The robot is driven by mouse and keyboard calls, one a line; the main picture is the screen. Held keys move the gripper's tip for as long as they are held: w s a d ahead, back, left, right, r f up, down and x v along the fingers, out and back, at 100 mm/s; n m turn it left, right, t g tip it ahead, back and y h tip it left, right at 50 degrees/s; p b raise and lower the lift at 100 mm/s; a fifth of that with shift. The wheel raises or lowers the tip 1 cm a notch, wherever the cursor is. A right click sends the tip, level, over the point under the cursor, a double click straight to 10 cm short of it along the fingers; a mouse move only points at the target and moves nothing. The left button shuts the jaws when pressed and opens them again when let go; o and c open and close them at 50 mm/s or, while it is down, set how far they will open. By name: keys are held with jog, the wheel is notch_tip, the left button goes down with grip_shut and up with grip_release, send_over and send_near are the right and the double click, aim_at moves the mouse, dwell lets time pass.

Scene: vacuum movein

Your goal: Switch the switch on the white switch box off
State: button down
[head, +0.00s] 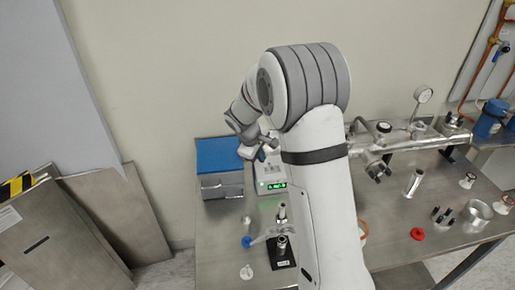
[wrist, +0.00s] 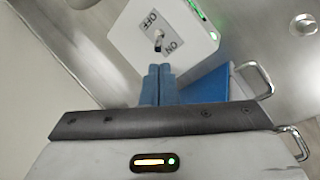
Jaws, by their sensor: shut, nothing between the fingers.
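The white switch box (head: 271,176) stands on the metal table beside a blue-topped box, with a green lit display on its front. The wrist view shows the top of the white switch box (wrist: 190,22) with a small toggle switch (wrist: 158,37) between the labels OFF and ON. My gripper (wrist: 158,70) has its two blue fingers shut together with nothing between them, the tips just below the ON side of the switch in the picture. Whether the tips touch the box I cannot tell. In the head view my gripper (head: 258,152) is above the box's rear, partly hidden by my arm.
The blue-topped box (head: 220,156) stands close to the left of the switch box. A black-based fixture (head: 283,252) with metal posts is in front. To the right are metal pipework (head: 405,143), a red ring (head: 417,233) and small metal parts. The wall is close behind.

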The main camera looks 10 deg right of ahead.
aim_at(270, 166)
jog(key=shift+x, duration=1.5)
jog(key=shift+r, duration=0.1)
